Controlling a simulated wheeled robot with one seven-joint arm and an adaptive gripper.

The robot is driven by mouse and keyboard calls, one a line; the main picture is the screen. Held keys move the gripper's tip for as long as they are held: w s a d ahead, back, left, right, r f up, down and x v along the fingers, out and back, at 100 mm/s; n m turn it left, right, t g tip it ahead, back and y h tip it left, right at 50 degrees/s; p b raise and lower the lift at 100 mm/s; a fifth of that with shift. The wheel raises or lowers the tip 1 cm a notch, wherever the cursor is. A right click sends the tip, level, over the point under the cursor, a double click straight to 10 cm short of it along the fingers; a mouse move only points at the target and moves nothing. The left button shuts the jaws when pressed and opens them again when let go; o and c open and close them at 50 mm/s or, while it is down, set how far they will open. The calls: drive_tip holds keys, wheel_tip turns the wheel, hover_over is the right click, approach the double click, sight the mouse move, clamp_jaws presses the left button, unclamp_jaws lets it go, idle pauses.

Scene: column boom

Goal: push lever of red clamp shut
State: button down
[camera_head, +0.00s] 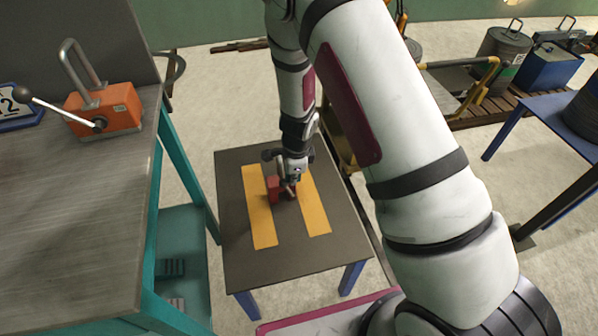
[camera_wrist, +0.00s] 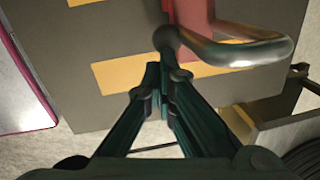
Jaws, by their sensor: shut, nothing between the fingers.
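The red clamp (camera_head: 274,187) stands on a small dark table (camera_head: 240,273), between two yellow stripes. In the wrist view its red body (camera_wrist: 196,14) is cut off by the top edge. In the wrist view the fingers of my gripper (camera_wrist: 162,80) are together and empty, just below the near end of the lever. I cannot tell whether they touch it.
A workbench (camera_head: 60,215) with teal legs stands on the left. On it is an orange box (camera_head: 108,108) with a metal loop and a black-knobbed lever. A blue table (camera_head: 550,110) is at the right.

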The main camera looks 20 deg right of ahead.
sight(273, 188)
drive_tip(key=shift+a+f+p, duration=0.15)
drive_tip(key=shift+a+p, duration=0.6)
drive_tip(key=shift+a, duration=0.15)
drive_tip(key=shift+a+f+p, duration=0.15)
drive_tip(key=shift+a+p, duration=0.6)
drive_tip(key=shift+a, duration=0.15)
drive_tip(key=shift+r, duration=0.1)
